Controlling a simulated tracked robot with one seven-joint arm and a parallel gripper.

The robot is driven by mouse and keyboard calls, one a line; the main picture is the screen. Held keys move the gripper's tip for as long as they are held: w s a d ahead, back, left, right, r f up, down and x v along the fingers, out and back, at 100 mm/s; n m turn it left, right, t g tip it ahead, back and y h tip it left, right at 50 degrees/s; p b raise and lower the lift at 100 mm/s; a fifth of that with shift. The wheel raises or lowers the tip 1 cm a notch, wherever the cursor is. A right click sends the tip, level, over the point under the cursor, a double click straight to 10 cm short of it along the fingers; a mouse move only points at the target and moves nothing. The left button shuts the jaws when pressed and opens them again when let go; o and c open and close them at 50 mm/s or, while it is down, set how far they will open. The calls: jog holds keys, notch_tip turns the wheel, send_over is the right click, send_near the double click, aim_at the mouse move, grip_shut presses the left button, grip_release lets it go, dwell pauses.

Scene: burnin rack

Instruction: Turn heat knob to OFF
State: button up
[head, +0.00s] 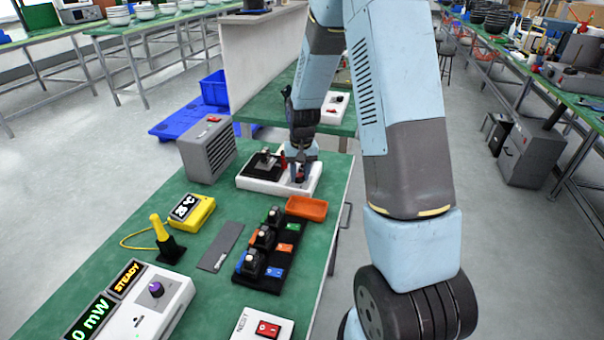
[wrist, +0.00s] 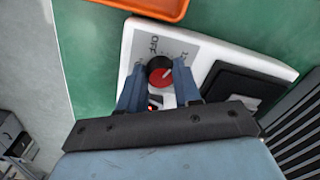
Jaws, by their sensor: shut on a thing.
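The heat knob (wrist: 160,71) is a red-topped round knob with a black side, on a white control box (wrist: 132,64). In the wrist view its pale pointer line runs toward the upper right, away from the printed OFF label (wrist: 154,46) at the upper left. My gripper (wrist: 160,72) is over the box with its two blue fingers on either side of the knob, shut on it. In the head view my gripper (head: 298,176) stands at the right part of the white box (head: 246,183), and it hides the knob.
A black plate (wrist: 240,90) with a fixture sits on the same box, beside the knob. An orange tray (head: 306,208) lies in front of the box. A grey vented heater (head: 208,150) stands to its left. Black socketed modules (head: 262,250) stand nearer on the green bench.

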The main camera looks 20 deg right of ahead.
aim_at(301, 174)
jog(key=n, duration=0.5)
jog(key=shift+s+f+n, duration=0.15)
jog(key=shift+n, duration=0.15)
jog(key=n, duration=0.4)
jog(key=shift+n, duration=0.4)
jog(key=o, duration=1)
jog(key=shift+o, duration=0.2)
jog(key=shift+w+r, duration=0.2)
jog(key=shift+r, duration=0.35)
notch_tip(301, 174, up, 13)
jog(key=shift+w+d, duration=0.2)
jog(key=shift+d, duration=0.05)
